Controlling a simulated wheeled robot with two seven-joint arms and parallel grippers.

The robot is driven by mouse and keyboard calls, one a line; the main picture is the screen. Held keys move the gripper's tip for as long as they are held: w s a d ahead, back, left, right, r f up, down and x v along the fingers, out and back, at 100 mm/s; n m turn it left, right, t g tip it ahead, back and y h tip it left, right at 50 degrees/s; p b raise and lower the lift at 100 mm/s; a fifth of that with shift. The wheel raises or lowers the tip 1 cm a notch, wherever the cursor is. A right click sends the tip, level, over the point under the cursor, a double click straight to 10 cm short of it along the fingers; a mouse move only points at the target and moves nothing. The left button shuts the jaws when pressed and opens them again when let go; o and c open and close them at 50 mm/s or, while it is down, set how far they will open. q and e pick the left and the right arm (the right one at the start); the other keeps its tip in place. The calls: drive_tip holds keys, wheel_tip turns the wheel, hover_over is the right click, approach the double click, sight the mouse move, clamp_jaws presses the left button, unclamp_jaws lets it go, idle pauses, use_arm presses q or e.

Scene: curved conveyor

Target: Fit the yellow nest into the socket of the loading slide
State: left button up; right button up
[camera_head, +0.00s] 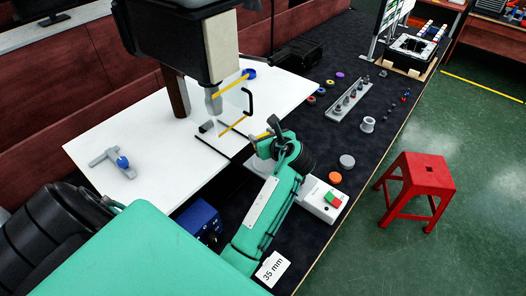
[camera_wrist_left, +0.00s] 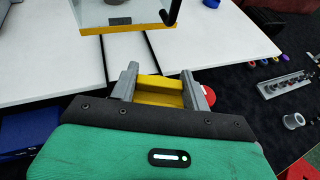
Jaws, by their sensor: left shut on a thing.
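My left gripper (camera_head: 266,136) is shut on the yellow nest (camera_wrist_left: 160,90), which sits between its two grey fingers in the left wrist view. In the head view only a small yellow bit of the nest shows, at the fingertips. The gripper is near the right edge of the white table, in front of a clear yellow-edged guard (camera_head: 233,107) with a black handle. A small dark block (camera_head: 206,127) lies by black rails (camera_head: 212,147) under the press; I cannot tell whether it is the loading slide. No socket can be made out. My right gripper is not in view.
The press head (camera_head: 213,100) hangs over the white table (camera_head: 100,150). A grey fixture with a blue knob (camera_head: 122,162) lies at left. A control box with red and green buttons (camera_head: 332,198) is right of my arm. Small parts and a grey rack (camera_head: 348,100) lie on the dark mat.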

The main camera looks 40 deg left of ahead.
use_arm(q)
wheel_tip(320, 180, down, 4)
drive_tip(key=shift+r, duration=0.15)
wheel_tip(320, 180, down, 4)
drive_tip(key=shift+f+p, duration=0.2)
drive_tip(key=shift+p, duration=0.35)
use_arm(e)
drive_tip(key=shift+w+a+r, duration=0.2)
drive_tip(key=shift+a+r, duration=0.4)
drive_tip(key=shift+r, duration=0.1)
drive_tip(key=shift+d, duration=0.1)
use_arm(q)
drive_tip(key=o, duration=1)
drive_tip(key=shift+f, duration=0.1)
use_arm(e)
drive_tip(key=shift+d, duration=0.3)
